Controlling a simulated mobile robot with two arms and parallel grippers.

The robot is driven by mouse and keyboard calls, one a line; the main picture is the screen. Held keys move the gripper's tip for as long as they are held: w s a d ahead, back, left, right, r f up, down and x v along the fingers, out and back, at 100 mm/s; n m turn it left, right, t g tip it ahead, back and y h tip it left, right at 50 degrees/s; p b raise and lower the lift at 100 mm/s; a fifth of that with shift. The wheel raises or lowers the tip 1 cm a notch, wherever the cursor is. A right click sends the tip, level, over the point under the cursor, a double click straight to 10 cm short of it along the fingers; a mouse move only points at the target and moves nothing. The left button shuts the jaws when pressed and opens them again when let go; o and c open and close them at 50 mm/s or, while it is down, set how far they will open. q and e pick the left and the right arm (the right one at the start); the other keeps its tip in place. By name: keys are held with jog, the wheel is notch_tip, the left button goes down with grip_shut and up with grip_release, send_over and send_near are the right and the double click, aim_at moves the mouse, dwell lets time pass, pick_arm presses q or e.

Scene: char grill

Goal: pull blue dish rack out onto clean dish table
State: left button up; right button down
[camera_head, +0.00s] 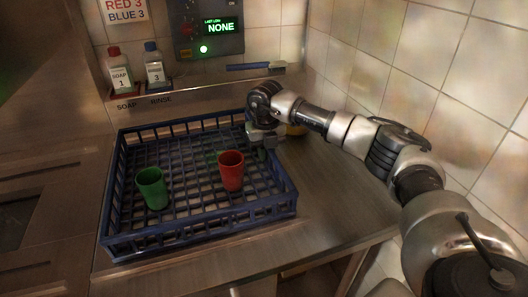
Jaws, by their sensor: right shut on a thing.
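The blue dish rack (200,231) sits on the metal table (325,210), its grid floor and slatted rim in clear view. A green cup (152,188) stands in its left part and a red cup (231,171) stands right of its middle. My right gripper (262,146) is at the rack's far right part, shut on the rack; the fingers point down and the exact contact is partly hidden by the wrist. My left gripper is not in view.
A soap bottle (119,70) and a rinse bottle (154,66) stand on a ledge behind the rack. A control panel (208,36) reading NONE is on the wall. A tiled wall (440,85) bounds the right side.

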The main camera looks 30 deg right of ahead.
jog(key=c, duration=1.1)
grip_release()
notch_tip(320, 180, up, 11)
jog(key=shift+f+b, duration=0.1)
jog(key=shift+b, duration=0.35)
